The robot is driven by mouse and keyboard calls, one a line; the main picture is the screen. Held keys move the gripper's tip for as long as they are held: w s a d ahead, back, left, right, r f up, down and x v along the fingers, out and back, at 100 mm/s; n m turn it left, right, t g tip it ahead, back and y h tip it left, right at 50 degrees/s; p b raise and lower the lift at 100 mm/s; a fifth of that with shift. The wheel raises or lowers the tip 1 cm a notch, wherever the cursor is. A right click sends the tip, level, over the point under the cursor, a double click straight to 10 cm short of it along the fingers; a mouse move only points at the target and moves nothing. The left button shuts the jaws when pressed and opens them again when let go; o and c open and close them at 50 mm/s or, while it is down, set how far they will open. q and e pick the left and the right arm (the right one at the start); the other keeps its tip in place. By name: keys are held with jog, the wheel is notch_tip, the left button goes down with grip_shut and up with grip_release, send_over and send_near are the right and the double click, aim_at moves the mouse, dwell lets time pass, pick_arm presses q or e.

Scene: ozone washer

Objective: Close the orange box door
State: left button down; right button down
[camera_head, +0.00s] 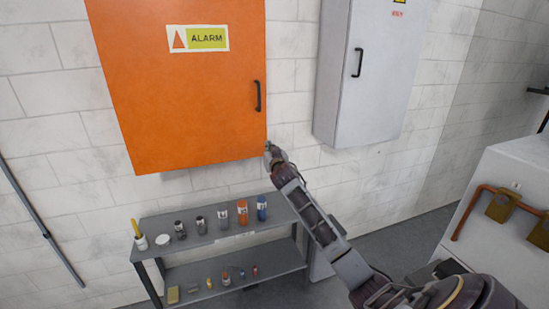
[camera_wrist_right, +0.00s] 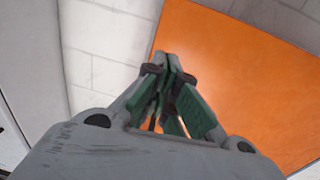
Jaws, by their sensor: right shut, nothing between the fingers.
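The orange box door (camera_head: 185,105) is on the wall at the upper left of the head view, with an ALARM label (camera_head: 198,39) and a black handle (camera_head: 257,96) near its right edge. It looks flush with its box, though I cannot tell whether it is fully shut. My right gripper (camera_head: 271,152) is at the door's lower right corner, below the handle. In the right wrist view the gripper (camera_wrist_right: 168,62) is shut and empty, with the orange surface (camera_wrist_right: 250,75) behind and to the right of it. I cannot tell whether it touches the door. My left gripper is not in view.
A grey cabinet (camera_head: 372,75) hangs to the right of the orange box. A grey shelf (camera_head: 240,236) with several cans and small items stands below. A white unit (camera_head: 500,180) with orange pipes is at the right. White block wall lies between the boxes.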

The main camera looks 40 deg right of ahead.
jog(key=b+v, duration=0.1)
jog(key=v, duration=0.5)
jog(key=shift+s+d, duration=0.25)
jog(key=shift+s, duration=0.05)
jog(key=shift+n, duration=0.3)
dwell(0.5)
